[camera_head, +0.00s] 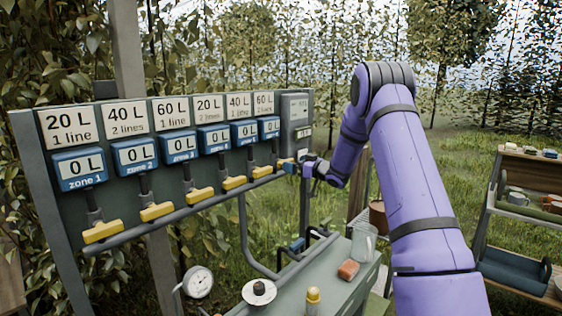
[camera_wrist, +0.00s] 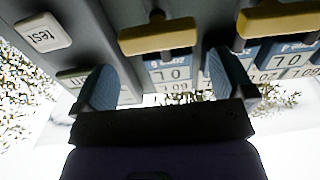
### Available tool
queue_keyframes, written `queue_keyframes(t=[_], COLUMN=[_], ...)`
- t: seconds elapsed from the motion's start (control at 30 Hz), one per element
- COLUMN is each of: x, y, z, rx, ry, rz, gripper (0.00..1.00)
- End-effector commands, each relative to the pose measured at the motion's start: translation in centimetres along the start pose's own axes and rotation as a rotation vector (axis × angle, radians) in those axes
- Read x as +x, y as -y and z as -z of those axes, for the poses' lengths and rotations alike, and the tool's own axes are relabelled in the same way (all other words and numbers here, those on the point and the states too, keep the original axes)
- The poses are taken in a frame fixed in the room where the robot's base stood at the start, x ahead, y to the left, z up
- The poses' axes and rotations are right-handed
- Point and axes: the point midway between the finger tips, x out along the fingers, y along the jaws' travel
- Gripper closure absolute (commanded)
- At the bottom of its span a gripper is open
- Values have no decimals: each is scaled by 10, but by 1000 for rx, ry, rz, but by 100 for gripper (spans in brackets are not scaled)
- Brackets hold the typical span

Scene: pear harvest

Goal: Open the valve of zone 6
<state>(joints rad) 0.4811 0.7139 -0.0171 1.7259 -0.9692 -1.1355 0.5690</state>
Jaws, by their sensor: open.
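The zone 6 valve has a yellow bar handle (camera_head: 286,161), last on the right of the row and partly hidden by my gripper in the head view. In the wrist view, which is upside down, this handle (camera_wrist: 158,36) lies crosswise, just beyond and between my fingertips, apart from both. Its blue meter (camera_head: 269,127) reads 0 L, under a 60 L, 2 lines sign. My gripper (camera_head: 297,167) is open and empty at the panel's right end; its two blue fingers also show in the wrist view (camera_wrist: 160,72).
The neighbouring zone 5 handle (camera_head: 262,172) is close on the left. A grey pipe (camera_head: 180,214) runs below the handles. A grey box with a TEST button (camera_wrist: 43,33) stands beside zone 6.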

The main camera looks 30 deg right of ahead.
Motion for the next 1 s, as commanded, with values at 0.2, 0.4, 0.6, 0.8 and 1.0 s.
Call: queue_keyframes(t=[0.2, 0.4, 0.6, 0.8, 1.0], x=[40, 64, 72, 73, 72], y=[0, 0, 0, 0, 0], z=[-1, -1, 0, 0, 0], rx=[-1, -1, -1, 0, 0], ry=[1, 1, 1, 1, 1], rz=[0, -1, -2, -2, -2], gripper=[0, 0, 0, 0, 37])
